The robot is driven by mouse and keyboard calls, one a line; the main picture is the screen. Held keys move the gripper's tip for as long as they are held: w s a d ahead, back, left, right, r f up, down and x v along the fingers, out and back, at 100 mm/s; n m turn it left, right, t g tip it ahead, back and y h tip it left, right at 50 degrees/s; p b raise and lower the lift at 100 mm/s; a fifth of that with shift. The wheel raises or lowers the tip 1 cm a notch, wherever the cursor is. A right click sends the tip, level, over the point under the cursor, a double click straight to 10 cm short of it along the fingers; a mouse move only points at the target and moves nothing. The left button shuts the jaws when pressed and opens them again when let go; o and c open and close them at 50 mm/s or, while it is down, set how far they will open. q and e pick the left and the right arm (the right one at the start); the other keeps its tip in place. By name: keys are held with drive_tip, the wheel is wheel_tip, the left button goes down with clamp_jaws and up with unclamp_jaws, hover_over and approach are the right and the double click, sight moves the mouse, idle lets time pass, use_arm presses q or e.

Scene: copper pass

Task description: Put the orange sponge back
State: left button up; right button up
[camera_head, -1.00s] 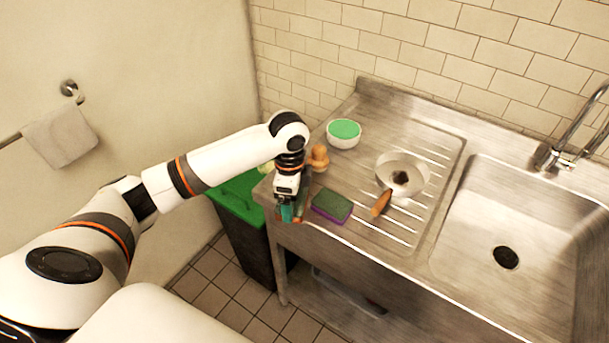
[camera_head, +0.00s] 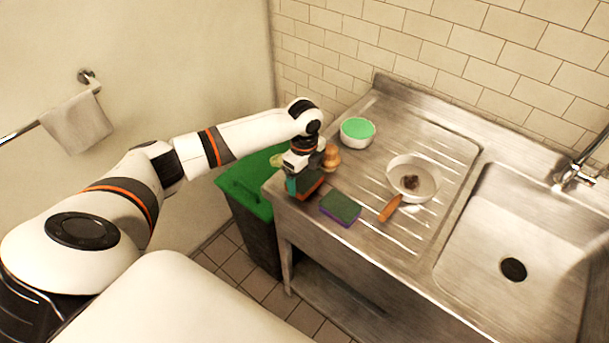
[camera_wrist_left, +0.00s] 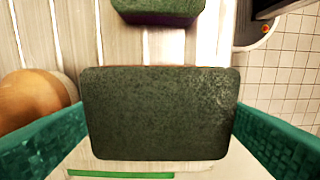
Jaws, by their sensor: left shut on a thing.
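The orange sponge (camera_head: 310,184) has a dark green scouring face and is at the left end of the steel counter. My left gripper (camera_head: 299,187) is shut on it, with teal fingers on its two sides. In the left wrist view the sponge's dark green face (camera_wrist_left: 160,112) fills the space between the fingers. I cannot tell for sure how far it is above the counter. A purple sponge (camera_head: 341,208) with a dark green top lies just to its right, apart from it. My right gripper is out of view.
A wooden-coloured rounded object (camera_head: 331,157) stands close behind the gripper. A white bowl with green inside (camera_head: 357,131) is farther back. A pan (camera_head: 425,182) with an orange handle lies on the drainboard (camera_head: 437,147), left of the sink (camera_head: 480,263). A green-lidded bin (camera_head: 245,190) stands left of the counter.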

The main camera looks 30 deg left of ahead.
use_arm(q)
drive_tip(key=shift+f, duration=0.55)
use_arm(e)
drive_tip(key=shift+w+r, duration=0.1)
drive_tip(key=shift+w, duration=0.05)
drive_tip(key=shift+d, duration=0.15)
use_arm(q)
drive_tip(key=shift+f, duration=0.3)
drive_tip(key=o, duration=0.7)
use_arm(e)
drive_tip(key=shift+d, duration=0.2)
use_arm(q)
drive_tip(key=shift+r, duration=0.1)
